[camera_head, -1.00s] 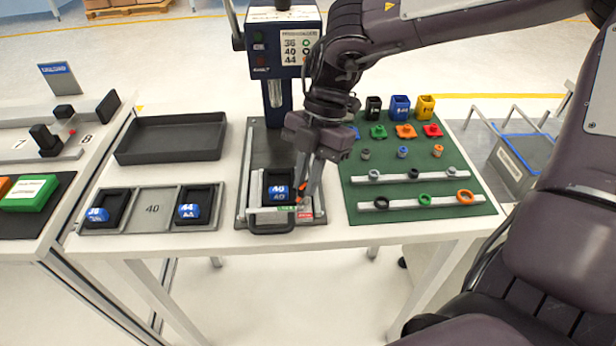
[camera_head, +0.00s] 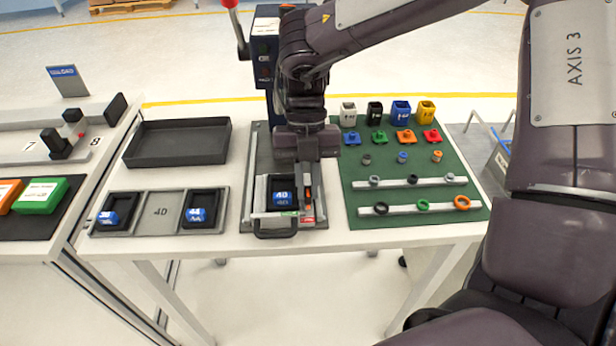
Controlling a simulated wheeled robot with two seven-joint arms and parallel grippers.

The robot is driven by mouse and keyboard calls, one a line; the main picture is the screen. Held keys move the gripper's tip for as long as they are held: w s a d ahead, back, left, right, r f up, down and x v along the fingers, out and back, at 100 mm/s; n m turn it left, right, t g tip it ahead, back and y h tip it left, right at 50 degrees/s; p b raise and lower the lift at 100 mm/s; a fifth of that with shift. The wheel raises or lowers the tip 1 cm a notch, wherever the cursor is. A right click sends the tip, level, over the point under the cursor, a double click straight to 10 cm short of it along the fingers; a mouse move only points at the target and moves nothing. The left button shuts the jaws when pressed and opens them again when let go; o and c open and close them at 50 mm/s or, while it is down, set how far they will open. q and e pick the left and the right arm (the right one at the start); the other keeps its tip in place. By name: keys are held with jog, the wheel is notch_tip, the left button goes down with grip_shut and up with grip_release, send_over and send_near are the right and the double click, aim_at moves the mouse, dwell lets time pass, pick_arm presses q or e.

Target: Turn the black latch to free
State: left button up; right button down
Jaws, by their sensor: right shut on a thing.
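The fixture (camera_head: 251,187) is a grey plate with rails at the middle of the table, under the press. In it sits a black holder with a blue block marked 40 (camera_head: 283,198). A small black latch with an orange mark (camera_head: 308,196) is at the block's right side, partly hidden by the fingers. My right gripper (camera_head: 309,190) points down from above and is shut on the latch. A green label and a red label (camera_head: 307,219) lie at the fixture's front edge. My left gripper is not in view.
A black handle (camera_head: 276,231) sticks out at the fixture's front. A grey tray (camera_head: 162,212) with blocks 38 and 44 and an empty black bin (camera_head: 178,142) stand left. A green mat (camera_head: 407,217) with coloured parts lies right. The press (camera_head: 265,60) stands behind.

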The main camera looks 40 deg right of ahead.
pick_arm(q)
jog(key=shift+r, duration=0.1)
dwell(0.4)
pick_arm(e)
jog(key=c, duration=1.4)
grip_release()
jog(key=shift+c, duration=0.2)
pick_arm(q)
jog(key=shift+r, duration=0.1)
pick_arm(e)
jog(key=shift+r, duration=0.1)
